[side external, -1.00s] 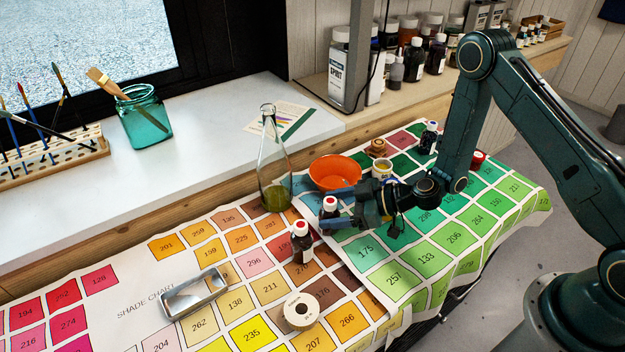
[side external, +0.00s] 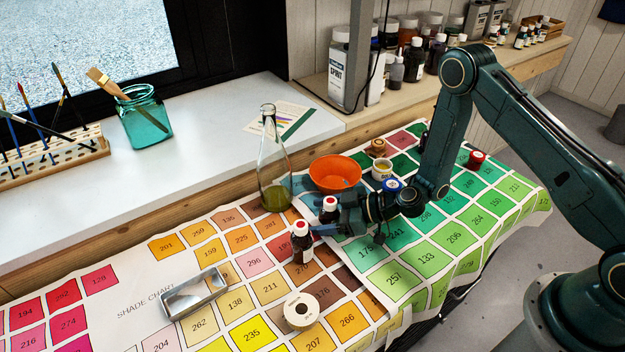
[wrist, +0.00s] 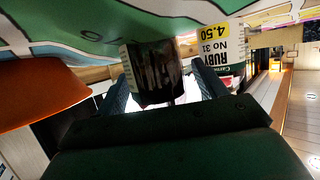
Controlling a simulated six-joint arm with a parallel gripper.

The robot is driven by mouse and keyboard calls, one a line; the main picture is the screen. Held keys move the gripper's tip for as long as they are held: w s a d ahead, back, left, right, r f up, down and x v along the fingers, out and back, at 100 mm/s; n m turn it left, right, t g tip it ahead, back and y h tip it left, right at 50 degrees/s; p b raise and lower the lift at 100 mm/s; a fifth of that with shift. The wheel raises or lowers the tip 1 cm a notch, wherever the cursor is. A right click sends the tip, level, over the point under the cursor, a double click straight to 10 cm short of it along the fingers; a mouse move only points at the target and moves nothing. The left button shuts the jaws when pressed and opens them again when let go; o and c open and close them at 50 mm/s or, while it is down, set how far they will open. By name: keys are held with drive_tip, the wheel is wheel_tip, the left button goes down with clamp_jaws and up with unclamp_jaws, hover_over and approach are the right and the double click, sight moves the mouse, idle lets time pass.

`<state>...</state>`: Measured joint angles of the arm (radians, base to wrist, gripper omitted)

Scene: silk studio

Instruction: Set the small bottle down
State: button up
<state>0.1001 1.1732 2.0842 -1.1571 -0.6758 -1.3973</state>
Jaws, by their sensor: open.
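A small dark bottle (side external: 329,216) with a red-topped white cap stands upright on the shade chart (side external: 140,285), its lower part partly hidden by my gripper. My gripper (side external: 328,216) is open, low over the chart, with its fingers on either side of this bottle. In the wrist view, which looks upside down, the dark bottle (wrist: 157,72) sits between the two fingers (wrist: 163,88). A second dark bottle (side external: 302,248) with a red and white cap stands just nearer the side camera. Its label (wrist: 217,52) reads RUBY No 31, beside the right finger in the wrist view.
A glass flask (side external: 273,165) and an orange bowl (side external: 335,173) stand behind the bottles. The bowl also fills the wrist view's left side (wrist: 35,95). A metal tin (side external: 194,293) and a tape roll (side external: 301,311) lie in front. The chart's left part is clear.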

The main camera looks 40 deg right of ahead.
sight(323, 208)
drive_tip(key=c, duration=1.2)
drive_tip(key=shift+r, duration=0.1)
wheel_tip(323, 208, up, 20)
idle(0.4)
idle(0.5)
